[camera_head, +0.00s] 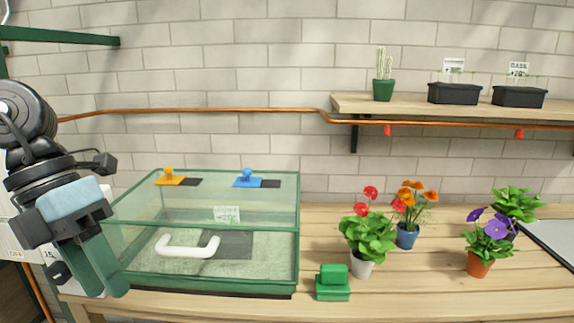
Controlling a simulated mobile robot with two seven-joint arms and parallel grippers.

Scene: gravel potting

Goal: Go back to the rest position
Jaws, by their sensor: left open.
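My left gripper (92,276) hangs at the left of the head view, its green fingers pointing down, in front of the left end of a green-framed glass case. It is open, and I see nothing between its fingers. Part of my left arm rises above it at the picture's left edge. My right gripper is not in view.
The glass case (293,262) with a white handle (187,246) stands on the wooden table (420,292). Right of it are a small green block (333,284) and several potted flowers (367,240). A wall shelf (410,107) holds a cactus (383,78) and two black planters (454,93).

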